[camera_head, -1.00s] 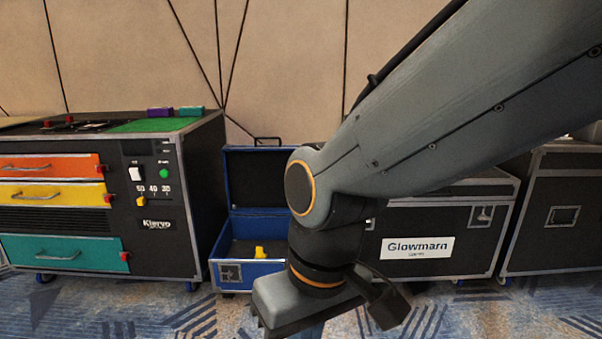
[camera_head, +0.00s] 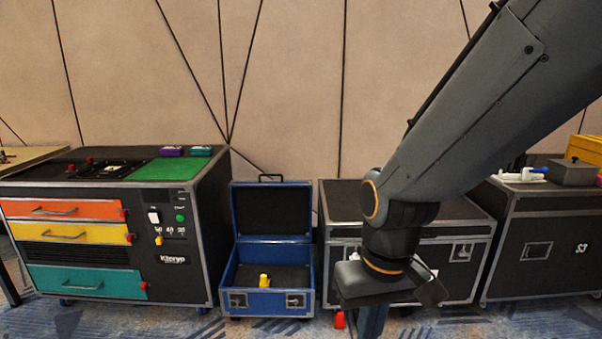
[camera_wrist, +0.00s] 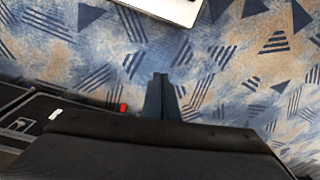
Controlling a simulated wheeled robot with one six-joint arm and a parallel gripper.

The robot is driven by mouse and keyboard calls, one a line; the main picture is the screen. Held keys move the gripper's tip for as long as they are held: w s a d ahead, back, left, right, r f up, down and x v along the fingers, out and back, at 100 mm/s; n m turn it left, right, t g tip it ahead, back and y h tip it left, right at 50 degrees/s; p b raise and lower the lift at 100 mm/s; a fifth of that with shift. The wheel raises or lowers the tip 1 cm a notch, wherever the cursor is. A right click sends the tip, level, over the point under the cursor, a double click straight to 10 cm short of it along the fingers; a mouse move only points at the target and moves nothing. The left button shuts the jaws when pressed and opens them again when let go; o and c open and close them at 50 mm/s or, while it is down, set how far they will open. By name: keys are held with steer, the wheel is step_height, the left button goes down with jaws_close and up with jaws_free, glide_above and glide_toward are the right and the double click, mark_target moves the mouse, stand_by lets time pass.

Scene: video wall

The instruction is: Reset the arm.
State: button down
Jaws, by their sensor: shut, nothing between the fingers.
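My arm comes in from the upper right in the head view, and my gripper (camera_head: 372,322) points down in front of the black cases. Its fingers run off the bottom edge there. In the wrist view my gripper (camera_wrist: 160,78) shows with its two fingers together and nothing between them, above the blue patterned carpet. It touches no object that I can see.
A drawer cabinet (camera_head: 185,240) stands at left. An open blue case (camera_head: 262,305) holds a yellow object (camera_head: 264,281). A black case (camera_head: 345,200) stands behind my arm, another (camera_head: 515,250) at right. A red object (camera_head: 339,319) is on the floor near my gripper.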

steer(key=s+d+r+m+p, duration=0.2)
steer(key=d+r+p, duration=0.6)
steer(key=r+p, duration=0.2)
steer(key=shift+s+d+r+h+p, duration=0.15)
steer(key=shift+d+r+h+p, duration=0.15)
steer(key=shift+p, duration=0.95)
